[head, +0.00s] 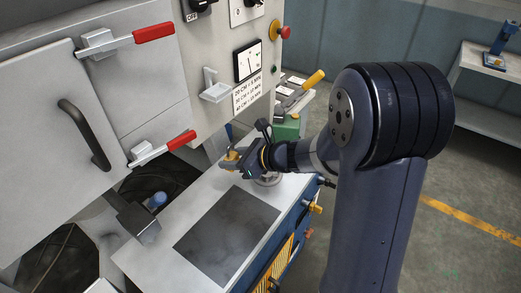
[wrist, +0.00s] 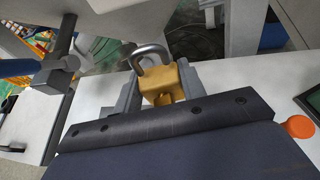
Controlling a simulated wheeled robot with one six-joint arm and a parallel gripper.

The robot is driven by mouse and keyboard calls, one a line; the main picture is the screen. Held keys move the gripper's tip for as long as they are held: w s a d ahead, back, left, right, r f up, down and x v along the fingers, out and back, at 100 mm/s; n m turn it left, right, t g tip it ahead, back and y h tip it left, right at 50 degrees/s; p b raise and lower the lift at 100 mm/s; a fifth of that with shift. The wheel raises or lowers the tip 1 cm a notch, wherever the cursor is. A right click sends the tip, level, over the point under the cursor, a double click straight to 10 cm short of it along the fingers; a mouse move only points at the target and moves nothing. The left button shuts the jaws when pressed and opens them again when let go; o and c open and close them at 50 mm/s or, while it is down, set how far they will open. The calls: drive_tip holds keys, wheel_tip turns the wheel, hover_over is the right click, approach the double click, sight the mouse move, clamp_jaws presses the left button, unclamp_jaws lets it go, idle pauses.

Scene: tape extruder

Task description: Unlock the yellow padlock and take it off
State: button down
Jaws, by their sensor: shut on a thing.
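The yellow padlock (wrist: 160,80) is between the two grey fingers of my gripper (wrist: 159,90) in the wrist view. The gripper is shut on its body. Its silver shackle (wrist: 150,50) points away from the gripper and arches free, with nothing seen through it. I cannot tell whether the shackle is locked or open. In the head view my gripper (head: 234,159) is above the far part of the white bench top, and the padlock (head: 232,155) shows only as a small yellow patch. No key can be made out.
The grey machine with red-handled levers (head: 154,32) and a black door handle (head: 84,134) stands at the left. A dark mat (head: 226,236) lies on the bench top (head: 150,257). An orange disc (wrist: 299,127) lies right of the gripper.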

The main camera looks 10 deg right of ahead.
sight(210, 227)
drive_tip(key=s+a+f+n+g+y+b, duration=0.2)
drive_tip(key=s+a+f+n+g+b, duration=0.5)
drive_tip(key=s+a+f+g, duration=0.15)
drive_tip(key=shift+t, duration=0.45)
drive_tip(key=f+b, duration=0.1)
drive_tip(key=f, duration=0.1)
drive_tip(key=f+b, duration=0.4)
drive_tip(key=shift+s+f, duration=0.25)
drive_tip(key=shift+f, duration=0.15)
drive_tip(key=c, duration=0.8)
unclamp_jaws()
drive_tip(key=shift+d+r, duration=0.1)
drive_tip(key=shift+d, duration=0.05)
drive_tip(key=v, duration=1)
drive_tip(key=shift+d+r+p, duration=0.2)
drive_tip(key=shift+d+p, duration=0.05)
drive_tip(key=shift+p, duration=0.1)
